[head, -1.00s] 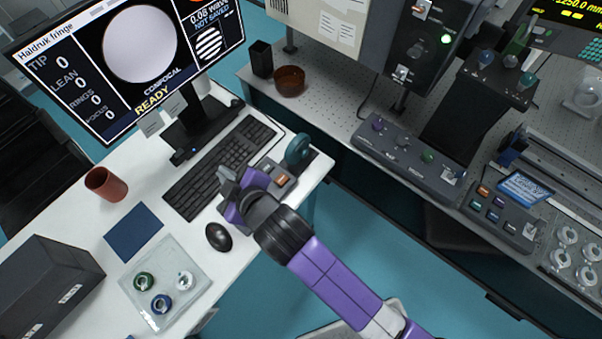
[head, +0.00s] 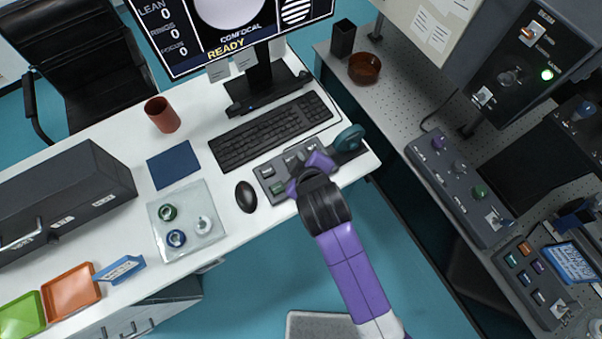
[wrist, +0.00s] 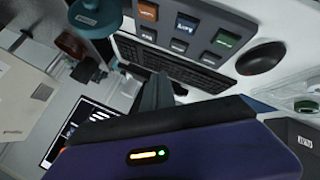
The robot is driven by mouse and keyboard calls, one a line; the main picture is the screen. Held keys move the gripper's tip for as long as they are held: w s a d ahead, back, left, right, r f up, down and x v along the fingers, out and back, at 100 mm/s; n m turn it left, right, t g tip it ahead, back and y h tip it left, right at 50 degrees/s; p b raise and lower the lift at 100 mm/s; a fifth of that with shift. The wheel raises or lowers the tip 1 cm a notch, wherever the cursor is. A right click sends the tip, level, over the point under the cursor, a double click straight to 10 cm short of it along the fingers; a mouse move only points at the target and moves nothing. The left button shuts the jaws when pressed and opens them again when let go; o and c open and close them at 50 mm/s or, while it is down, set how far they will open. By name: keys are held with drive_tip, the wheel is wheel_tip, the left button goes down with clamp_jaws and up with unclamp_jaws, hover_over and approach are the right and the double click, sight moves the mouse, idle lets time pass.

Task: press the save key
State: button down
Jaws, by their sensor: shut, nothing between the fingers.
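A dark key box (head: 268,182) lies on the white desk between the keyboard and the front edge. In the head view its left keys show, one pale and one green (head: 277,188); my gripper (head: 303,166) covers much of its right part. In the wrist view the key box (wrist: 205,32) shows an orange key (wrist: 147,11), a blue key (wrist: 185,23) and a green key (wrist: 226,39). Labels are too small to read surely, so I cannot tell which is save. My gripper (wrist: 158,92) is shut and empty; contact with a key cannot be made out.
A keyboard (head: 272,130) lies behind the box, a mouse (head: 246,196) to its left, and a teal round knob (head: 349,138) to its right. The monitor (head: 230,30) reads READY. Lens tray (head: 160,240) and blue mat (head: 174,165) lie farther left.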

wheel_tip(320, 180, down, 6)
drive_tip(key=b, duration=0.5)
drive_tip(key=shift+f+b, duration=0.2)
drive_tip(key=shift+b, duration=0.1)
drive_tip(key=shift+f+b, duration=0.4)
drive_tip(key=shift+f, duration=0.5)
drive_tip(key=shift+f, duration=0.1)
idle(0.7)
drive_tip(key=shift+f, duration=0.3)
drive_tip(key=shift+f+b, duration=0.3)
drive_tip(key=shift+f, duration=0.15)
idle(0.7)
idle(0.3)
drive_tip(key=shift+r+p, duration=0.85)
drive_tip(key=shift+p, duration=0.05)
drive_tip(key=shift+r, duration=0.1)
